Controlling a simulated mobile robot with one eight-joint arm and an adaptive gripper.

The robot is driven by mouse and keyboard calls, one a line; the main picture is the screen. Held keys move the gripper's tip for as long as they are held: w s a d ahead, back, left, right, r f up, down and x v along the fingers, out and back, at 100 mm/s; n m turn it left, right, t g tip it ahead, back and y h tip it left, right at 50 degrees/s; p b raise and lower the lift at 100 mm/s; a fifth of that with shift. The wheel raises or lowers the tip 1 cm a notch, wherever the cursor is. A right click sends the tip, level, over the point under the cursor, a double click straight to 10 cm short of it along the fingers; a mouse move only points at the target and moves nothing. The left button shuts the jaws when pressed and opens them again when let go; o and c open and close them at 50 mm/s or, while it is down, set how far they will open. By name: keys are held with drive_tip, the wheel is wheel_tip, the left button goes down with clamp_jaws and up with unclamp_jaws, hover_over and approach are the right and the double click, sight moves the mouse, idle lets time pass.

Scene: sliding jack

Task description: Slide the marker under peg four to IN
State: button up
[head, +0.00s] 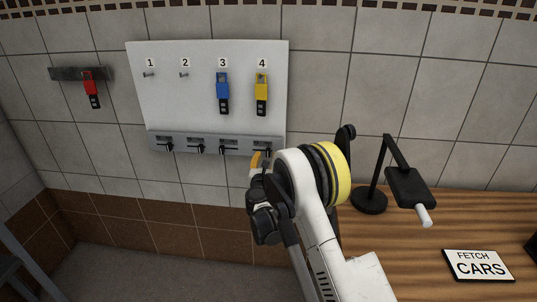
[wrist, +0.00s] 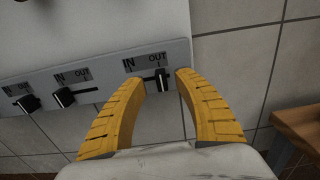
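The marker under peg four is a black slider (wrist: 162,82) with a pale edge, at the right of its short slot, below OUT and right of IN. My gripper (wrist: 160,76) is open, with yellow fingertips on the left and right of this marker. A gap shows between the marker and the left finger; the right finger is closer, and I cannot tell whether it touches. In the head view, my gripper (head: 257,160) is just below the right end of the grey rail (head: 215,146), partly hidden by my arm. Peg four holds a yellow tag (head: 262,88) above.
Other black markers sit along the rail to the left; the closest (wrist: 64,97) is at its slot's left end. A blue tag (head: 223,90) hangs on peg three; pegs one and two are bare. A red tag (head: 90,85) hangs far left. A black lamp (head: 370,200) stands on the wooden table right.

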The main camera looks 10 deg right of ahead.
sight(268, 152)
drive_tip(key=x, duration=0.4)
drive_tip(key=shift+w+d+b, duration=0.1)
drive_tip(key=shift+w+b, duration=0.15)
drive_tip(key=shift+b, duration=0.15)
clamp_jaws()
